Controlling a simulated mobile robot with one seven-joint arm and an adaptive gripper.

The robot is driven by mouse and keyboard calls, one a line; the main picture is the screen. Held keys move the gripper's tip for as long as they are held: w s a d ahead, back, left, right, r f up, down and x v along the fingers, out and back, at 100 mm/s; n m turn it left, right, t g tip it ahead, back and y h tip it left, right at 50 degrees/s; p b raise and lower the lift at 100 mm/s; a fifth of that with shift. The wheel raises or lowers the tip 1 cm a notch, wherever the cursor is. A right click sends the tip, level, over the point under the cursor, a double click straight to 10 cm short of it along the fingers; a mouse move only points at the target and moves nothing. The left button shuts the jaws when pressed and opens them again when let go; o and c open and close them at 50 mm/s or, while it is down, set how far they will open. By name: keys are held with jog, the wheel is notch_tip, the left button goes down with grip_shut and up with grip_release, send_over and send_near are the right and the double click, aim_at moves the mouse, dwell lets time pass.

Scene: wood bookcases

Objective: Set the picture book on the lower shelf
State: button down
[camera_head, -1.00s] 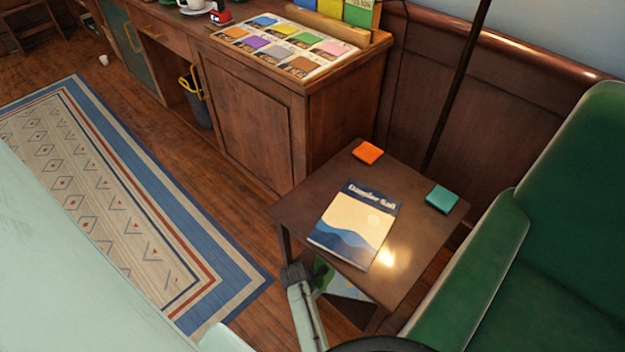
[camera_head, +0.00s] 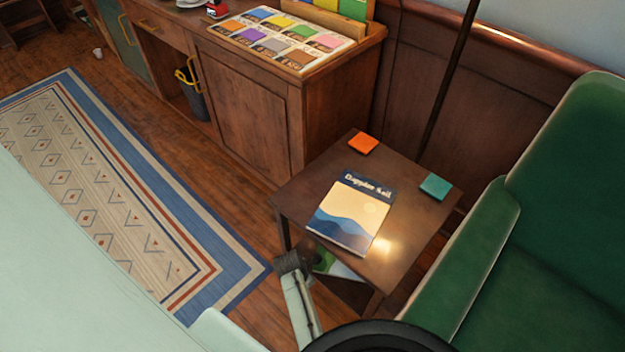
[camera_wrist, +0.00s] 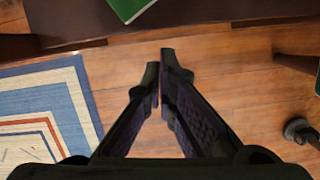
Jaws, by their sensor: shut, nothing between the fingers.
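A picture book (camera_head: 350,212) with a cream and blue wave cover lies flat on the top of a small wooden side table (camera_head: 415,235). Under the tabletop, a green book (camera_head: 323,261) and a pale flat piece show partly, mostly hidden by the top. In the wrist view a green book (camera_wrist: 130,6) lies on a dark wooden surface (camera_wrist: 75,22), which looks like the lower shelf. My gripper (camera_wrist: 162,65) is shut and empty, its tips apart from that surface with floor behind them. In the head view my gripper (camera_head: 290,263) is by the table's near left side.
An orange square (camera_head: 362,142) and a teal square (camera_head: 435,187) lie on the tabletop. A green armchair (camera_head: 480,250) stands close on the right. A wooden cabinet (camera_head: 245,110) is behind. Floor and a patterned rug (camera_head: 130,215) lie open to the left.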

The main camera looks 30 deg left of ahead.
jog(key=v, duration=0.8)
jog(key=shift+w+r, duration=0.1)
